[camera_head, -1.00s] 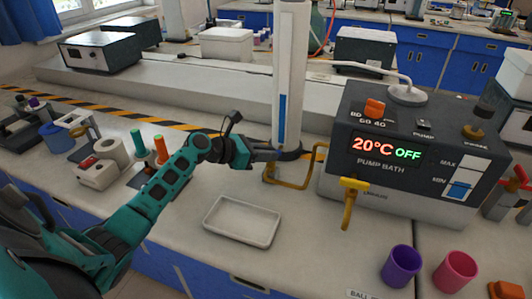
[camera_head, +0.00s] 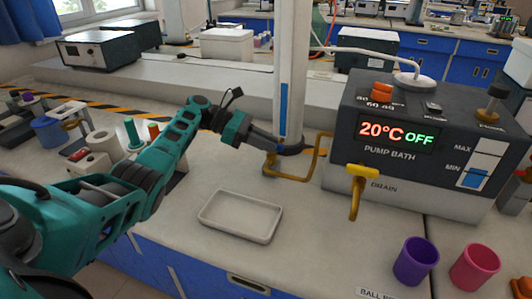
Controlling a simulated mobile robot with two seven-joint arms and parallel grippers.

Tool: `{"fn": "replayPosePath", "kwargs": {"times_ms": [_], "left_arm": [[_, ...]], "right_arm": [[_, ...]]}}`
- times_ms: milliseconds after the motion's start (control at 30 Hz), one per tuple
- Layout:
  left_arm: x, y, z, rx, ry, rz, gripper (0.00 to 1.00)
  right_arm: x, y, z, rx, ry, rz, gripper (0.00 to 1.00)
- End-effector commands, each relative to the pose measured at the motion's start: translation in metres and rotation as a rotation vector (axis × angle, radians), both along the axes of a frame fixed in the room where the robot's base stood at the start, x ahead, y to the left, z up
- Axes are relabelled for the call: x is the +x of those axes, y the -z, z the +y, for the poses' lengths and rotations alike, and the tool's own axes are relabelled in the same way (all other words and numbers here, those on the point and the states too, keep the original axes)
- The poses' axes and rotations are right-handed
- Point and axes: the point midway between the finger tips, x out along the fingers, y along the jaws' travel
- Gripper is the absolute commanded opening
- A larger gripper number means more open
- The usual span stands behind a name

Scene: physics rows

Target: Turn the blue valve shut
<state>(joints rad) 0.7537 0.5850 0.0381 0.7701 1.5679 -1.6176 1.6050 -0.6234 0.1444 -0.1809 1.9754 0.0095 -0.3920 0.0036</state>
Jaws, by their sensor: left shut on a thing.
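The blue valve (camera_head: 290,149) shows as a small dark blue piece on the yellow pipe (camera_head: 321,158), at the foot of the white column and left of the pump bath. My left gripper (camera_head: 279,146) reaches it from the left and is shut on it. The fingers hide part of the valve, so how far it is turned is hard to tell. My right gripper is not in view.
The pump bath (camera_head: 398,145) reads 20°C OFF and has a yellow drain tap (camera_head: 361,174) in front. A white tray (camera_head: 241,216) lies below my left gripper. A purple cup (camera_head: 415,261) and a pink cup (camera_head: 475,267) stand at the front right.

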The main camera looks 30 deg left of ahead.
Motion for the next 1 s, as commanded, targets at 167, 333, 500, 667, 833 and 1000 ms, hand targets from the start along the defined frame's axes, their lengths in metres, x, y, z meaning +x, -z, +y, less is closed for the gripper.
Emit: {"fn": "replayPosePath", "kwargs": {"times_ms": [167, 333, 500, 667, 833, 1000], "left_arm": [[0.002, 0.004, 0.0, -0.001, 0.081, 0.0, 0.0], [0.002, 0.003, 0.0, 0.0, 0.135, 0.002, 0.0], [0.002, 0.002, 0.001, 0.001, 0.167, 0.002, 0.0], [0.002, 0.001, 0.0, 0.002, 0.182, 0.003, 0.0], [0.002, 0.001, 0.0, 0.002, 0.185, 0.005, 0.0], [0.002, 0.002, 0.0, 0.002, 0.185, 0.005, 0.0]], "right_arm": [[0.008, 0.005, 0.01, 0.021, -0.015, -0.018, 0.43], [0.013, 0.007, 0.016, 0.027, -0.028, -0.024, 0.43], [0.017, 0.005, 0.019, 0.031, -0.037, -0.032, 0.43], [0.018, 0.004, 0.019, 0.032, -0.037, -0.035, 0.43], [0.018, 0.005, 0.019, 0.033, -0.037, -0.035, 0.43], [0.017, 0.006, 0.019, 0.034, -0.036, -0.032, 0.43]]}}
